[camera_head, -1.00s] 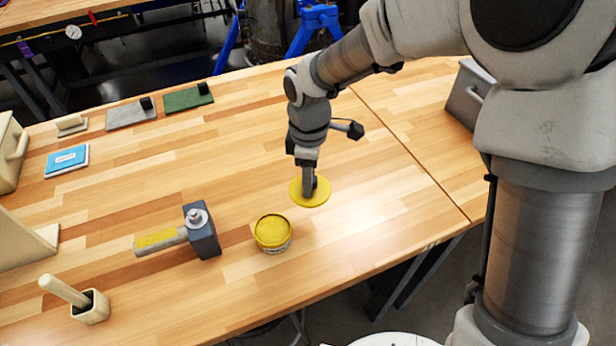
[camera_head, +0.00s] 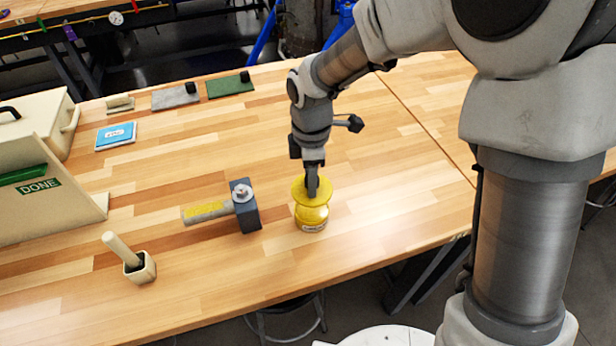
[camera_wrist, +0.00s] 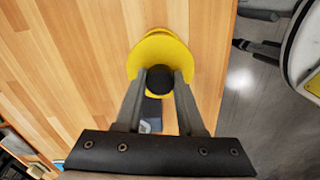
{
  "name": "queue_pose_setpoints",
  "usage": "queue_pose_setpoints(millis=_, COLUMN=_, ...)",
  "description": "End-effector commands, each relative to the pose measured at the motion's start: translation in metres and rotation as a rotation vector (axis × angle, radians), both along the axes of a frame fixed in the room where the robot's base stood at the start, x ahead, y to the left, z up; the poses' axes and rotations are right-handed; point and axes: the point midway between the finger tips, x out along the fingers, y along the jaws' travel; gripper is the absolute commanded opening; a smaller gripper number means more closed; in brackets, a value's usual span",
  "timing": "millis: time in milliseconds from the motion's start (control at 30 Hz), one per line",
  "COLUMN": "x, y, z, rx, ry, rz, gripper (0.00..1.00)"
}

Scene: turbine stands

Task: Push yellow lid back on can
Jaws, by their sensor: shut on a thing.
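The yellow lid (camera_head: 312,196) is a round disc with a black knob (camera_wrist: 160,79). My gripper (camera_head: 312,180) is shut on that knob, with one finger on each side in the wrist view. The can (camera_head: 312,222) stands upright on the wooden table directly below the lid; its yellow upper part and pale label show under the lid's edge. The lid overlaps the can's top in the head view and looks a little above it; I cannot tell whether they touch. In the wrist view the lid (camera_wrist: 162,50) hides most of the can.
A dark-headed hammer with a yellow-grey handle (camera_head: 246,206) lies close left of the can. A cream holder (camera_head: 140,268) with a stick stands front left. A blue booklet (camera_head: 116,136), a cream box (camera_head: 35,118) and a DONE panel (camera_head: 45,205) are farther left. The table's front edge is near.

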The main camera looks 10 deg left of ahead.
Motion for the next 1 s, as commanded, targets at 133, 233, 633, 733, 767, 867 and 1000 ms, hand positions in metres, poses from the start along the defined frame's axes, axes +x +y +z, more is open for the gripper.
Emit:
queue_pose_setpoints(millis=133, x=0.000, y=0.000, z=-0.009, rx=0.000, ry=0.001, rz=0.001, gripper=0.00)
queue_pose_setpoints(millis=233, x=0.000, y=0.000, z=-0.018, rx=0.000, ry=0.001, rz=0.000, gripper=0.00)
queue_pose_setpoints(millis=633, x=0.000, y=0.000, z=-0.048, rx=0.000, ry=0.000, rz=0.001, gripper=0.00)
queue_pose_setpoints(millis=733, x=0.000, y=0.000, z=-0.048, rx=0.000, ry=0.000, rz=0.001, gripper=0.00)
queue_pose_setpoints(millis=767, x=0.000, y=0.000, z=-0.047, rx=0.000, ry=0.000, rz=0.000, gripper=0.00)
queue_pose_setpoints(millis=867, x=0.000, y=0.000, z=-0.047, rx=0.000, ry=0.000, rz=0.000, gripper=0.00)
queue_pose_setpoints(millis=1000, x=0.000, y=0.000, z=-0.047, rx=0.000, ry=0.000, rz=0.000, gripper=0.00)
